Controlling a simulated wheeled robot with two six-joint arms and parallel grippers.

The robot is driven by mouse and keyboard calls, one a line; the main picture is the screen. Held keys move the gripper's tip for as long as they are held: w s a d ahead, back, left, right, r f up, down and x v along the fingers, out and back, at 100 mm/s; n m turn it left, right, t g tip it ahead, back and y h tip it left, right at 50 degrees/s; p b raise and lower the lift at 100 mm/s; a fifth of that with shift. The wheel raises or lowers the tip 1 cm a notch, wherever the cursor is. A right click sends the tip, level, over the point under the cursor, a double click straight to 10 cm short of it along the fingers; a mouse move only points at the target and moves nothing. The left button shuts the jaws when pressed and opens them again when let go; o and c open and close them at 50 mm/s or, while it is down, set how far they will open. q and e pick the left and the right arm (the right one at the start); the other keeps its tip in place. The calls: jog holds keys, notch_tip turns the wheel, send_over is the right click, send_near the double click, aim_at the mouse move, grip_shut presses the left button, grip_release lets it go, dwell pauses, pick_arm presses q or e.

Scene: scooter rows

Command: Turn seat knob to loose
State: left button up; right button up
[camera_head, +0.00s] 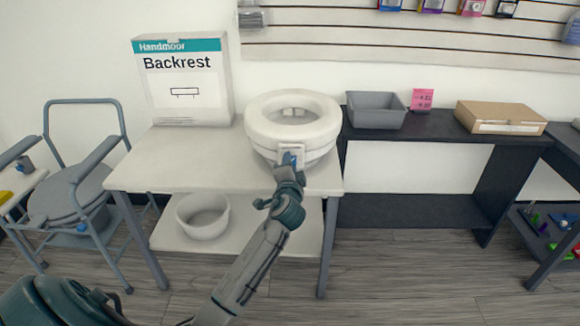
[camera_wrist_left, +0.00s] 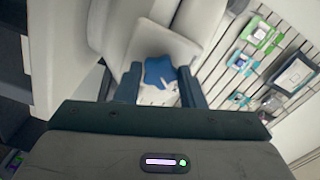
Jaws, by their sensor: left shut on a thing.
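The raised toilet seat (camera_head: 295,118) is a thick white ring standing on the white table. The blue seat knob (camera_head: 289,159) sits on a white bracket at its front. In the left wrist view the knob (camera_wrist_left: 160,74) is a blue lobed shape with a pale pointer mark pointing to the lower right. My left gripper (camera_head: 289,163) is at the seat's front, with its fingers on either side of the knob, shut on it. The fingers (camera_wrist_left: 158,88) also show in the wrist view. Any lettering around the knob is too small to read. My right gripper does not show.
A white Backrest box (camera_head: 183,85) stands left on the white table (camera_head: 160,160). A grey bin (camera_head: 376,112) and a cardboard box (camera_head: 500,117) are on the dark table to the right. A white basin (camera_head: 203,216) is on the lower shelf. A commode chair (camera_head: 75,190) stands left.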

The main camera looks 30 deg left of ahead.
pick_arm(q)
jog(key=o, duration=1)
jog(key=v, duration=1)
jog(key=shift+s+d+f, duration=0.1)
jog(key=shift+s+d, duration=0.2)
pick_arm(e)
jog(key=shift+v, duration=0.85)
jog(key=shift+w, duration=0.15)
